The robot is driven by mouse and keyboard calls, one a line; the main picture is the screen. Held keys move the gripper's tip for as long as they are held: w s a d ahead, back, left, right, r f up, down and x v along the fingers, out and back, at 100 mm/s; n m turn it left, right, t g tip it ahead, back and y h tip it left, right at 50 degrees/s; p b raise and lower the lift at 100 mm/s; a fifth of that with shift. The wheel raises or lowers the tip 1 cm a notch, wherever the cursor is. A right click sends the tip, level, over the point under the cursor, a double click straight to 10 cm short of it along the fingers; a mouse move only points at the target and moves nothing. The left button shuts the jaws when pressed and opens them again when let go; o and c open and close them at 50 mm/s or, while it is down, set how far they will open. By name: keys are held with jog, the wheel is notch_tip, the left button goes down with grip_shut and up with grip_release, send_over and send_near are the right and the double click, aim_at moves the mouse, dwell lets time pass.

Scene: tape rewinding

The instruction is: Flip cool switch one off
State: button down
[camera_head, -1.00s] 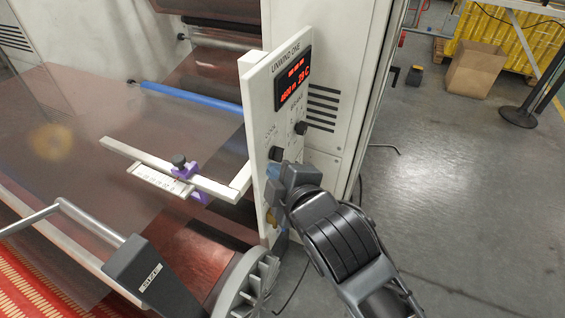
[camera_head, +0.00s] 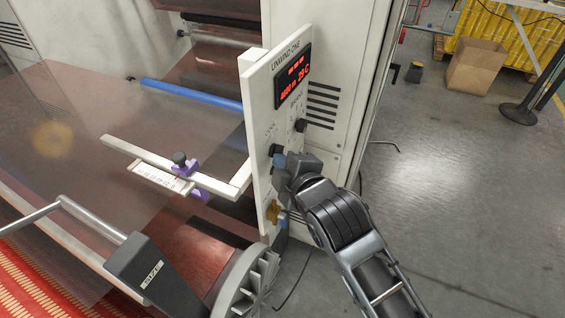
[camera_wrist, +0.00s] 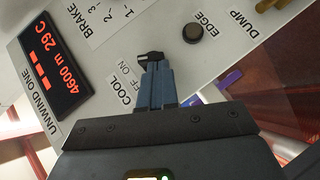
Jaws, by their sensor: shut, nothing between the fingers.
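The cool switch is a small black knob (camera_wrist: 150,57) on the white control panel, beside the COOL and ON/OFF label (camera_wrist: 124,82) in the wrist view. In the head view, the knob (camera_head: 276,149) shows just above my fingertips. My gripper (camera_head: 280,160) is shut and empty, with its blue-grey fingers (camera_wrist: 156,70) pointing at the panel. In the wrist view the fingertips end right at the knob and hide part of it. I cannot tell whether they touch it. The knob's exact setting is unclear.
The panel has a red display (camera_head: 292,77), a brake knob (camera_head: 301,125), a round EDGE button (camera_wrist: 193,34) and a brass-coloured DUMP part (camera_wrist: 268,4). A white bar with a purple clamp (camera_head: 186,167) juts out left of the panel. Open floor lies to the right.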

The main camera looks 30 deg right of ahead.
jog(key=shift+w+d+f+b, duration=0.15)
jog(key=shift+f+b, duration=0.15)
jog(key=shift+b, duration=0.15)
jog(key=n+t+b, duration=0.2)
jog(key=b, duration=0.2)
jog(key=f+n+t+h+b, duration=0.1)
jog(key=n+t+b, duration=0.1)
jog(key=b, duration=0.3)
jog(key=d+n+t+b, duration=0.1)
jog(key=n+t+b, duration=0.1)
jog(key=b, duration=0.3)
jog(key=shift+w+f+h, duration=0.25)
jog(key=shift+f+h, duration=0.05)
jog(key=shift+f, duration=0.2)
